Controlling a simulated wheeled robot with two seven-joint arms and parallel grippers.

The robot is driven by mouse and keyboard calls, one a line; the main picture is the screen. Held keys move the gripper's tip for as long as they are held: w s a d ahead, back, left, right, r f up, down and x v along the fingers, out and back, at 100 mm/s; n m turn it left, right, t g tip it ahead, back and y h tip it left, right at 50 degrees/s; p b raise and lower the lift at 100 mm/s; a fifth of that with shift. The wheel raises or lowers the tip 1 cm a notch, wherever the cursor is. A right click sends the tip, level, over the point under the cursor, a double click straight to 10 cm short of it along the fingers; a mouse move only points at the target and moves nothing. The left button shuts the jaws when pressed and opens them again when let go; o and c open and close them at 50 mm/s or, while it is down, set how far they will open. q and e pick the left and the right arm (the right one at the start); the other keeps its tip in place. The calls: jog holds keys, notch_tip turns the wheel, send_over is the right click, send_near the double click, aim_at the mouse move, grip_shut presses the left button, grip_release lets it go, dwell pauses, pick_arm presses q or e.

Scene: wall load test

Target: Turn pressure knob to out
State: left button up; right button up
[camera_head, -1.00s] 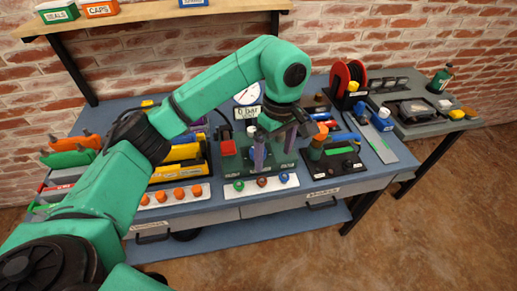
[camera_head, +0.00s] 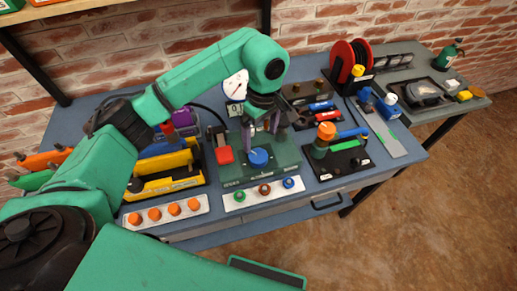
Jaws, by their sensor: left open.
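A blue round knob (camera_head: 259,158) sits on a dark green test plate (camera_head: 286,152) in the middle of the bench. It is probably the pressure knob; its label is too small to read. My left gripper (camera_head: 262,127) is open and points down just behind the knob, with no contact visible. A white dial gauge (camera_head: 235,86) stands behind, partly hidden by my arm. My right gripper is not in view.
A white strip (camera_head: 228,200) with green, brown and blue buttons lies in front. Orange knobs (camera_head: 174,209) and a yellow rack (camera_head: 165,185) are to the left. An orange-topped green cylinder (camera_head: 324,139) and a red reel (camera_head: 349,59) stand to the right.

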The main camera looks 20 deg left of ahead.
aim_at(258, 155)
pick_arm(q)
jog(key=f, duration=0.2)
jog(key=f+p, duration=0.1)
jog(key=f, duration=0.2)
jog(key=f+p, duration=0.1)
jog(key=f, duration=0.2)
jog(key=shift+w+a+f, duration=0.15)
jog(key=shift+a, duration=0.2)
jog(key=shift+f, duration=0.55)
jog(key=shift+d, duration=0.1)
jog(key=c, duration=1.3)
